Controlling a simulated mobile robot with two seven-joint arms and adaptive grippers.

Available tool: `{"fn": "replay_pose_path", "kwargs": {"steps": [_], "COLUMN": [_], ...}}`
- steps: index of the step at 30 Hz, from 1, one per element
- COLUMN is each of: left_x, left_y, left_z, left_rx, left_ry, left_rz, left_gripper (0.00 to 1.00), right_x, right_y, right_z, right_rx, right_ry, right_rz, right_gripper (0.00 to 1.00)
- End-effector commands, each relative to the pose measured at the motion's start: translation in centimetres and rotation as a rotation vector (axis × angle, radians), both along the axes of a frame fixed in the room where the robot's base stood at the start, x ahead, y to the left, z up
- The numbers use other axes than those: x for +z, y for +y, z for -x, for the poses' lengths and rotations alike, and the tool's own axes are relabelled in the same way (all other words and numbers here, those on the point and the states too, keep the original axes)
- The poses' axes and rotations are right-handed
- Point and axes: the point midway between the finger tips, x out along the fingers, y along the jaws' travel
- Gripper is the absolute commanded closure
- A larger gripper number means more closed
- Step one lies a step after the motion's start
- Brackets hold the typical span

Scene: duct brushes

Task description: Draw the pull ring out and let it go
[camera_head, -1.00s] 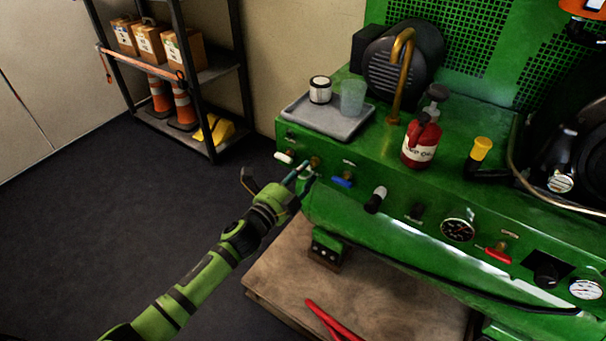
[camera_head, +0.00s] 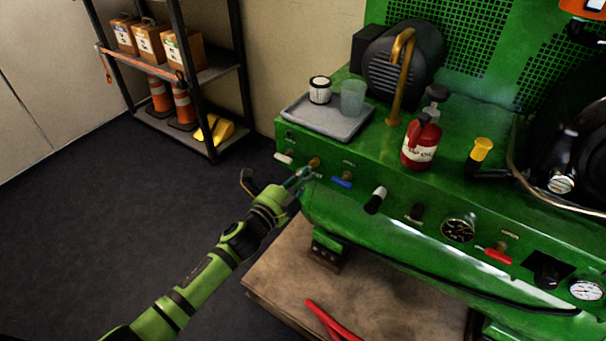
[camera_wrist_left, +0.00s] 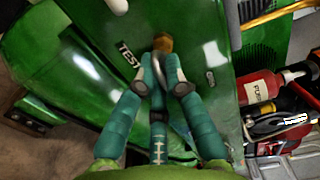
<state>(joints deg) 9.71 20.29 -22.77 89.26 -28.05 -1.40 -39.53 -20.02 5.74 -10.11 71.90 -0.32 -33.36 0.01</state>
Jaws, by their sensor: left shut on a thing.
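The pull ring (camera_wrist_left: 157,68) is a grey metal loop at a brass fitting (camera_wrist_left: 162,42) beside a "TEST" label on the green machine panel. In the head view the brass fitting (camera_head: 314,162) shows at the panel's left end. My left gripper (camera_wrist_left: 162,88) is shut on the ring, its teal fingers with grey tips on either side of it. The fingers hide part of the ring. In the head view the left gripper (camera_head: 303,174) is just in front of the panel, and the ring is too small to make out. My right gripper is not in view.
A white-handled valve (camera_head: 284,157) and a blue-handled valve (camera_head: 342,181) flank the fitting. A grey tray (camera_head: 318,119) with a cup and a jar, and a red oil can (camera_head: 421,143), stand on top of the machine. The floor left of the machine is open.

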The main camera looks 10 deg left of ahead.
Motion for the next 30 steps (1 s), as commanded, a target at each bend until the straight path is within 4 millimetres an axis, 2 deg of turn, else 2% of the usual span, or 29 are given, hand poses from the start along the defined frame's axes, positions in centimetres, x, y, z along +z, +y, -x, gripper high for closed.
{"fn": "replay_pose_path", "kwargs": {"steps": [1, 30], "left_x": [0.91, 1.03], "left_y": [0.04, 0.52], "left_z": [-0.12, 0.71], "left_rx": [-0.002, 0.0], "left_ry": [-0.018, -0.02], "left_rz": [0.004, 0.003], "left_gripper": [1.0, 1.0], "right_x": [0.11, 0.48], "right_y": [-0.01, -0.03], "right_z": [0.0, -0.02], "right_rx": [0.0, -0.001], "right_ry": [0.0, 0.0], "right_rz": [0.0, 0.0], "right_gripper": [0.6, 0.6]}}
